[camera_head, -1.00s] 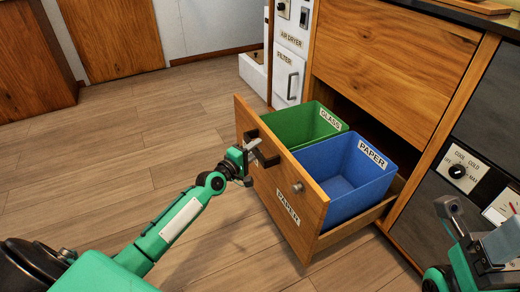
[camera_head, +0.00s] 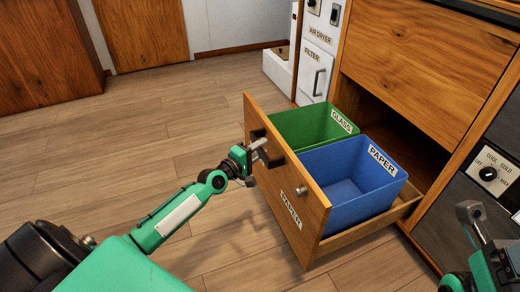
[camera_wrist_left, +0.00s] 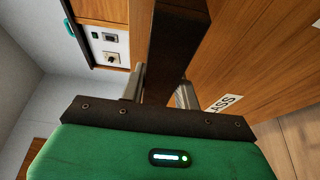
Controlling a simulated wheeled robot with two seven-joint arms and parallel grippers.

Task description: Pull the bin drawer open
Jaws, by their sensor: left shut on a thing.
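The bin drawer (camera_head: 287,198) stands pulled out from the wooden cabinet. Inside are a green bin (camera_head: 290,124) marked GLASS and a blue bin (camera_head: 343,206) marked PAPER. My left gripper (camera_head: 262,152) is at the dark handle (camera_head: 273,160) on the drawer front and shut on it. In the left wrist view the dark handle bar (camera_wrist_left: 173,50) lies between the two fingers. My right gripper (camera_head: 480,225) is at the right edge, away from the drawer, partly cut off; its jaws are unclear.
Above the drawer opening is a closed wooden panel (camera_head: 430,48). A dark panel with a knob (camera_head: 488,173) is to the right. White FILTER and AIR DRYER panels (camera_head: 316,70) are behind. The wooden floor (camera_head: 130,150) left of the drawer is clear.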

